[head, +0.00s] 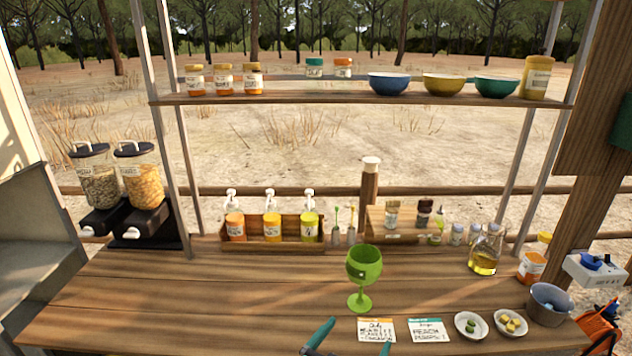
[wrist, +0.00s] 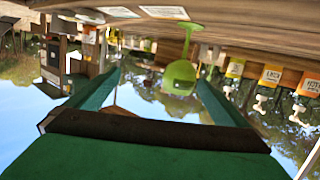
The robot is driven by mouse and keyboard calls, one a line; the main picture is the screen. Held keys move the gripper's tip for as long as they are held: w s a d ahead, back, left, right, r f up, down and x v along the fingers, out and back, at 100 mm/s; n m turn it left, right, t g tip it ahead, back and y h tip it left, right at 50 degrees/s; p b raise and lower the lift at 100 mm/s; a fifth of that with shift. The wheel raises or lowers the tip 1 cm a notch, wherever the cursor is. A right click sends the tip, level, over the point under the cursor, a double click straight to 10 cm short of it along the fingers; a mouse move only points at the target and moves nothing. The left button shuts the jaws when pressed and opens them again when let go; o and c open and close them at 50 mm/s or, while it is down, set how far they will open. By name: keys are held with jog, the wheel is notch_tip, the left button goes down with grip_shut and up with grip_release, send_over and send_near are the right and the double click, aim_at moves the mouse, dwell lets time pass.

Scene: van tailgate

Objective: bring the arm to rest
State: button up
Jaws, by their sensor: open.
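My gripper (head: 350,343) is at the bottom edge of the head view, in front of the counter, with two green fingers spread apart. The wrist view is upside down and shows the same open fingers (wrist: 155,95) with nothing between them that I can see held. A green goblet (head: 364,268) stands upright on the wooden counter (head: 220,295), beyond my gripper. In the wrist view the goblet (wrist: 180,76) appears inverted, near the right finger; the gap between them cannot be judged there. The rest of my arm is hidden below the head view.
Two cards, one orange-edged (head: 376,330) and one teal-edged (head: 426,330), lie near the front. Two small dishes (head: 471,325) (head: 510,322) and a grey bowl (head: 549,303) sit at right. Pump bottles (head: 272,228) stand behind. A shelf (head: 330,98) spans above. The counter's left front is clear.

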jog(key=s+a+f+n+t+y, duration=0.1)
jog(key=s+a+f+n+y, duration=0.2)
jog(key=s+f, duration=0.5)
jog(key=s+a+f+n+y, duration=0.35)
jog(key=s+f, duration=0.35)
jog(key=s, duration=0.3)
jog(key=s+a+r, duration=0.1)
jog(key=s, duration=0.9)
jog(key=s+a+r+t+y, duration=0.1)
jog(key=s+r, duration=0.1)
jog(key=s, duration=0.8)
jog(key=shift+a+r, duration=0.2)
jog(key=shift+a, duration=0.05)
